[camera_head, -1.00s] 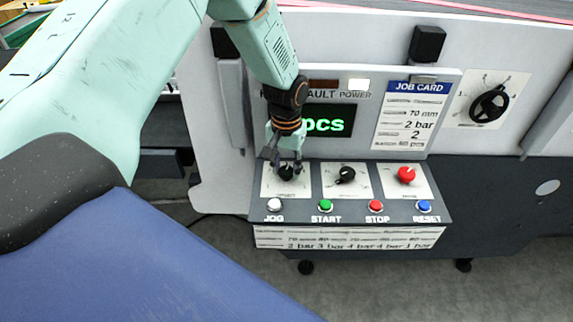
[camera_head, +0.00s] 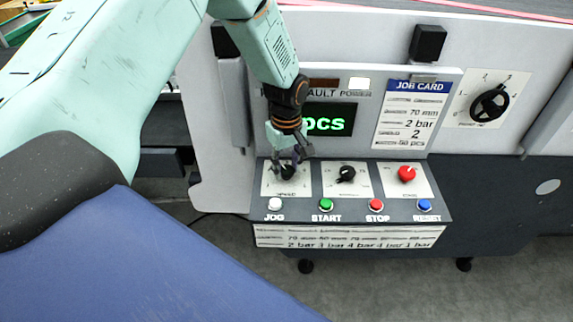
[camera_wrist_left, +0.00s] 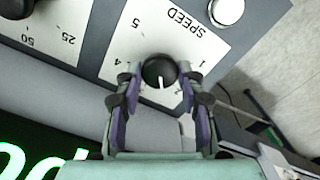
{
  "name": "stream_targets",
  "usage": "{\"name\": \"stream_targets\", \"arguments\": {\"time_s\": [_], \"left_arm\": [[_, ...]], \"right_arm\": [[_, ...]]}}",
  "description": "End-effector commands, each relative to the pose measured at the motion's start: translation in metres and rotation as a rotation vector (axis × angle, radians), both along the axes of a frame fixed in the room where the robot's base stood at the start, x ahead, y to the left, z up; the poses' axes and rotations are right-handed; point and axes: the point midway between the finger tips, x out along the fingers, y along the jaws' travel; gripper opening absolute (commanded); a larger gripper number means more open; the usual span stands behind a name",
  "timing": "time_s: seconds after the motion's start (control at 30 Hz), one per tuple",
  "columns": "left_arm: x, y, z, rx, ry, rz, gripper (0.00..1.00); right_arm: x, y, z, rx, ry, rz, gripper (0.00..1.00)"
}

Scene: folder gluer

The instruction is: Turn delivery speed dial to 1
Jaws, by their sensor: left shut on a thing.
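The speed dial (camera_head: 288,173) is a black round knob on a white plate at the left of the sloping control panel. In the left wrist view the knob (camera_wrist_left: 158,70) has a white pointer line, pointing down in the picture. The plate reads SPEED upside down. My left gripper (camera_head: 287,166) is shut on the dial, one finger on each side, from the display side. My right gripper is not in view.
A second black knob (camera_head: 345,174) and a red knob (camera_head: 407,174) sit to the right. Below are white JOG (camera_head: 275,204), green START (camera_head: 326,204), red STOP (camera_head: 376,205) and blue RESET (camera_head: 424,205) buttons. The lit display (camera_head: 330,122) rises behind, beside the job card (camera_head: 410,117).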

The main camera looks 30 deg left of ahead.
Motion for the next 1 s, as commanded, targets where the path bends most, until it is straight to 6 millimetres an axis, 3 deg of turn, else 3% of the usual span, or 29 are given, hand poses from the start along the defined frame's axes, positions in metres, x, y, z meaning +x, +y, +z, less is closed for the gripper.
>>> {"name": "stream_targets", "arguments": {"time_s": [1.0], "left_arm": [[0.0055,0.0007,0.0043,-0.003,-0.014,0.962,0.07]], "right_arm": [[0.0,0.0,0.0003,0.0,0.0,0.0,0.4]]}}
